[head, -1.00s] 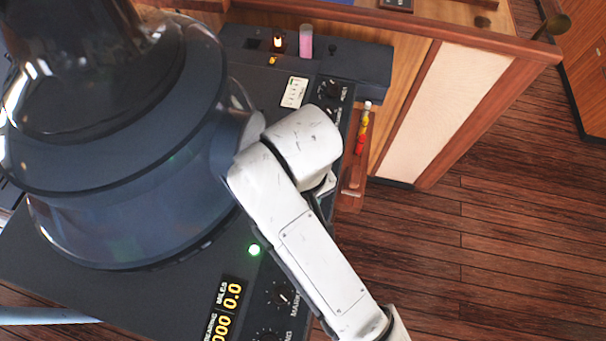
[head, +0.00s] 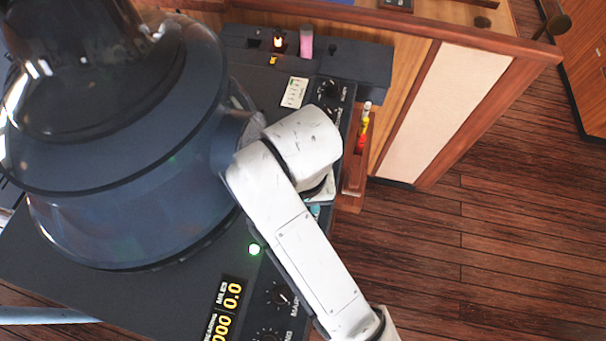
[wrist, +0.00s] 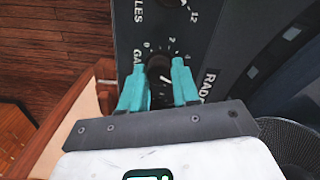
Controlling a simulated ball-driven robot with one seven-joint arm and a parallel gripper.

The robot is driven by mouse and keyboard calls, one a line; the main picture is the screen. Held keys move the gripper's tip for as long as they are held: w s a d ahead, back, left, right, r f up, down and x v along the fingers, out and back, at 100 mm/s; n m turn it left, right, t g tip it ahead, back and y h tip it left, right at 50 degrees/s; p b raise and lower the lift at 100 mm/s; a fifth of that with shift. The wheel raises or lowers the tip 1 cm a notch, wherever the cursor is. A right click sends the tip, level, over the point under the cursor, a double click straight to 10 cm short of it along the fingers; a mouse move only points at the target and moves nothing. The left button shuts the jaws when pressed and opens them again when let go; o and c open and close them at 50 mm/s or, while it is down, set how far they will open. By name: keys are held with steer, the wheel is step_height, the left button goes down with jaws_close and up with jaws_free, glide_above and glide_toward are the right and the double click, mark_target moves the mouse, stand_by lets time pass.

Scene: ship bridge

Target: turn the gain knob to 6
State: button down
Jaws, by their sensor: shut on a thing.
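In the wrist view the dark gain knob (wrist: 160,70) sits on the radar panel, with the letters "GA" beside it and the marks 0, 2 and 4 around its upper side. A light pointer line shows on it, but the exact value it points at is unclear. My gripper (wrist: 159,76) has its two teal fingers on either side of the knob, shut on it. The fingers and palm cover the lower part of the dial. In the head view my white arm hides the knob; only a bit of teal finger shows beside the arm.
The radar console (head: 165,295) carries a lit green lamp (head: 254,249), yellow digit displays (head: 222,310) and another knob (head: 281,295) below. A wooden holder with coloured pens (head: 363,130) is fixed at the console's right edge. Open wooden floor (head: 470,240) lies to the right.

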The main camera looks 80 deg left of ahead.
steer(key=c, duration=0.8)
jaws_free()
step_height(320, 180, up, 11)
steer(key=shift+f, duration=0.1)
stand_by(0.6)
